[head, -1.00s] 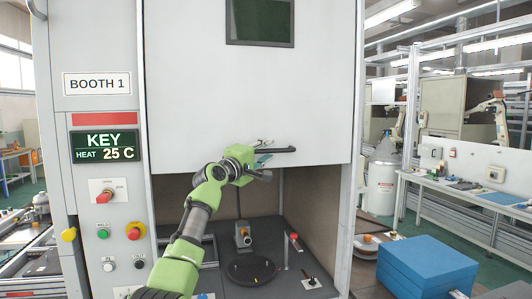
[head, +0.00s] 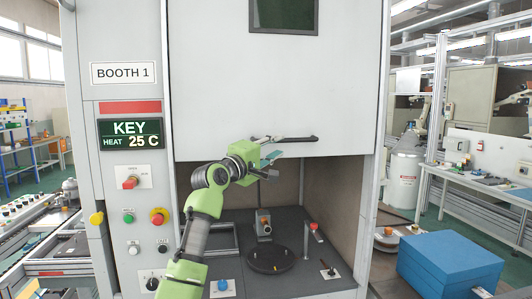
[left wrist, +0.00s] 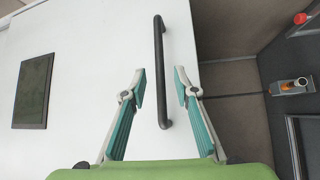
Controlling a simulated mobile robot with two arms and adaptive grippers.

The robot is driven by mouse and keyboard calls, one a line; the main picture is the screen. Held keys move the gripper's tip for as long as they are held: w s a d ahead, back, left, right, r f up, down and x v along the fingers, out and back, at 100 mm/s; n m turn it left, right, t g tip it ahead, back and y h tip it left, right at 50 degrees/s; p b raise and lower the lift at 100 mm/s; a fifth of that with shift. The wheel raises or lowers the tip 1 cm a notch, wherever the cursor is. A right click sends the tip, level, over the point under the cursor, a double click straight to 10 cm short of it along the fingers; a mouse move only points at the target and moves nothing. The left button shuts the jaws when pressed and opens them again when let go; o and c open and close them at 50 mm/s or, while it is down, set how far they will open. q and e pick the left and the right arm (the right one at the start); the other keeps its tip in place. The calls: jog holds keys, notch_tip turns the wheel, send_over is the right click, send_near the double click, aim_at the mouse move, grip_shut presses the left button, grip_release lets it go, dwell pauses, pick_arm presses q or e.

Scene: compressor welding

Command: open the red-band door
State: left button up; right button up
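The booth with the red band (head: 130,107) on its panel has a large white door (head: 230,85) with a dark window. The door covers the upper part, and the space below its bottom edge is open. A black bar handle (head: 304,138) is fixed low on the door. My left gripper (head: 271,155) is at the handle's left part. In the left wrist view the gripper (left wrist: 161,82) is open, and the black handle (left wrist: 159,60) runs between its two teal fingers with gaps on both sides. Whether the fingertips reach past the bar is unclear. My right gripper is not in view.
Inside the booth are a round black plate (head: 271,259), a small grey fixture (head: 264,224) and a red-topped post (head: 314,228). Control buttons and knobs are on the left panel.

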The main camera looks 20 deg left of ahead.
pick_arm(q)
jog(key=v, duration=0.4)
jog(key=shift+s, duration=0.35)
